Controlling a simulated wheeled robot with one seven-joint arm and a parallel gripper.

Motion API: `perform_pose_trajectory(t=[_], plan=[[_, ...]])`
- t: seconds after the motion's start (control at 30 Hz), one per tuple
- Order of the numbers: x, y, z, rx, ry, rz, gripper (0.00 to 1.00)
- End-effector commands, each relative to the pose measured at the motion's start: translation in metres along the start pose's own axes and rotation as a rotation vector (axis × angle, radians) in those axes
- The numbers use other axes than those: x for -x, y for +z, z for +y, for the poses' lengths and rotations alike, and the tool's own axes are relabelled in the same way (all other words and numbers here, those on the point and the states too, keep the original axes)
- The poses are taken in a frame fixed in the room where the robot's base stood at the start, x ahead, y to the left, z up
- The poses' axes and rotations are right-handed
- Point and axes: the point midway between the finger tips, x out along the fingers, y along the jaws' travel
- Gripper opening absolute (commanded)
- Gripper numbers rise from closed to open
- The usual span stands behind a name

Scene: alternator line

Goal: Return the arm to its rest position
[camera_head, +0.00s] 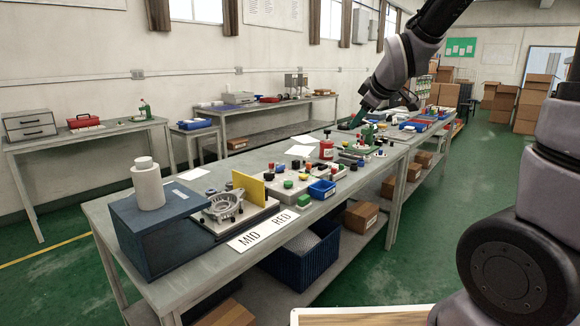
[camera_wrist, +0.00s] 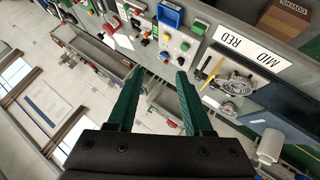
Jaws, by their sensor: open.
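My arm (camera_head: 407,62) reaches in from the upper right in the head view, raised over the far part of the long workbench (camera_head: 115,213). My gripper (camera_wrist: 158,98) shows in the wrist view with two green fingers spread wide apart and nothing between them. In the head view its fingers are small and dark near the far bench items, so their exact height above the bench is hard to tell. The wrist view looks across the bench at a slant, with the MID RED label (camera_wrist: 248,45) at upper right.
A blue-grey box (camera_head: 150,232) with a white cylinder (camera_head: 147,188), a metal housing (camera_head: 224,207), a yellow plate (camera_head: 248,189) and a blue bin (camera_head: 322,189) stand on the bench. Cardboard boxes (camera_head: 503,102) are stacked at the back right. Green floor (camera_head: 445,225) is clear right of the bench.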

Motion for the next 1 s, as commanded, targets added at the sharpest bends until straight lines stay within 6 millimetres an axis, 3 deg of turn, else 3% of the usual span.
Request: perform_pose_trajectory(t=[0.03, 0.2, 0.3, 0.43, 0.63, 1.0], plan=[[0.027, 0.01, 0.006, -0.134, -0.003, -0.012, 0.51], [0.105, 0.044, -0.005, -0.599, -0.039, -0.081, 0.51], [0.146, 0.06, -0.021, -0.851, -0.05, -0.122, 0.51], [0.187, 0.076, -0.045, -1.116, -0.055, -0.171, 0.51], [0.216, 0.086, -0.071, -1.329, -0.056, -0.216, 0.51], [0.219, 0.087, -0.074, -1.358, -0.057, -0.225, 0.51]])
